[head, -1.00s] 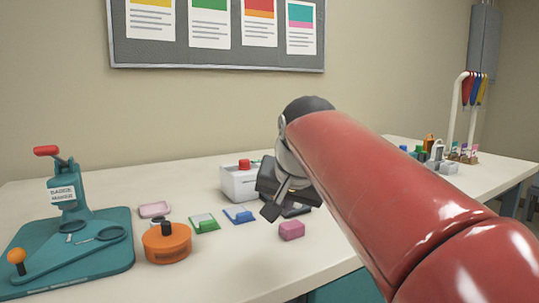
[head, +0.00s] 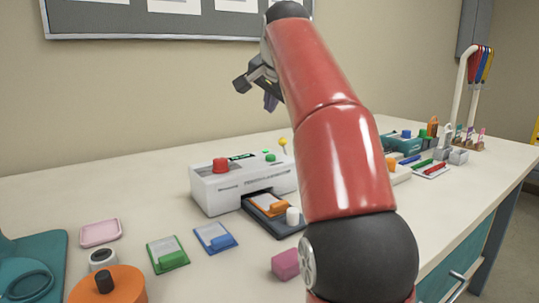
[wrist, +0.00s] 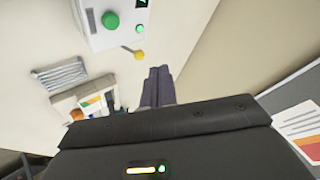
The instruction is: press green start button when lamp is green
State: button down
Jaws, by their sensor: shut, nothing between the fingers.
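The white laminator (head: 215,190) stands mid-table with a red button (head: 221,165) on its top left. A green start button (head: 270,157) sits at its right end and shows large and round in the wrist view (wrist: 110,20). Beside it a small lamp (wrist: 139,29) glows green. A lit green display (head: 240,156) is on top, and a yellow ball knob (head: 283,142) stands at the right end. My gripper (head: 271,103) is in the air above the laminator, apart from it. Its fingers are together and empty, as in the wrist view (wrist: 158,76).
An orange-topped card lies on a dark tray (head: 270,221) at the laminator's front. A pink block (head: 286,264), blue card (head: 215,238), green card (head: 167,254) and orange round tool (head: 108,286) lie nearby. My arm hides part of the table to the right.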

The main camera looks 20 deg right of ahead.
aim_at(271, 157)
notch_tip(271, 157, down, 9)
jog(key=b, duration=0.6)
jog(key=shift+r, duration=0.1)
jog(key=shift+b, duration=0.3)
dwell(1.7)
jog(key=shift+f, duration=0.4)
